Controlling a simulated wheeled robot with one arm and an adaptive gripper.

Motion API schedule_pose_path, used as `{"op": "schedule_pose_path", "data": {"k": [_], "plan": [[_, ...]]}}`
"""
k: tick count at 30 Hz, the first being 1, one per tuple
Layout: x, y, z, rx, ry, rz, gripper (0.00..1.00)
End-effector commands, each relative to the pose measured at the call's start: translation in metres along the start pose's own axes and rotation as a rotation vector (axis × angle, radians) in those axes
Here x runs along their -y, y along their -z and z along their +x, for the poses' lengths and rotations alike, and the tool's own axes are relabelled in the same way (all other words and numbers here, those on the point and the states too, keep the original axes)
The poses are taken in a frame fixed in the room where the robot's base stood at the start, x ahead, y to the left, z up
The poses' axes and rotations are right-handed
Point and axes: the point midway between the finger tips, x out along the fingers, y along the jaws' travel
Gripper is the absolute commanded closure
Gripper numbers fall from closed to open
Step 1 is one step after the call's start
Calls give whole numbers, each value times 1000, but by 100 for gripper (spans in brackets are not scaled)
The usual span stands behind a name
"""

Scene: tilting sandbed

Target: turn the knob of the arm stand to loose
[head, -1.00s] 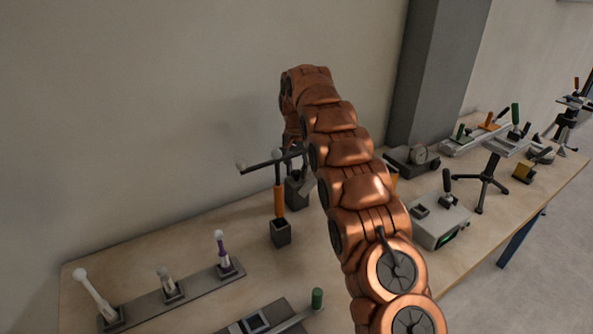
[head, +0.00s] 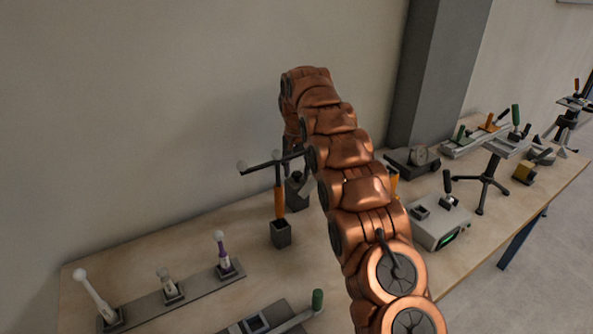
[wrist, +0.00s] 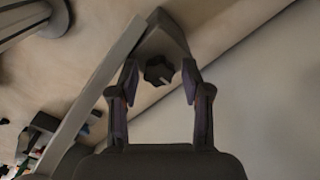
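The arm stand's knob (wrist: 158,70) is dark and lobed, with a short pale pointer mark, and shows in the wrist view on the face of a grey block (wrist: 163,35). My gripper (wrist: 159,72) is open, with one fingertip on each side of the knob and a visible gap on both sides. I see no contact with the knob. In the head view, a dark block (head: 296,196) that seems to be the stand's base stands near the wall; my arm hides much of that area, and the knob is not clear there.
A light grey bar (wrist: 95,90) runs close along the left finger in the wrist view. In the head view, an orange-handled post (head: 280,203) with a crossbar stands just left of my arm. A lever strip (head: 170,297) lies front left; a grey box (head: 440,222) stands at right.

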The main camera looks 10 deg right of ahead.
Motion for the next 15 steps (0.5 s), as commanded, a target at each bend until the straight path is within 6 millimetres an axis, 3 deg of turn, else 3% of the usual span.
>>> {"op": "schedule_pose_path", "data": {"k": [15], "plan": [[-1,1,-1,-2,0,41,41]]}}
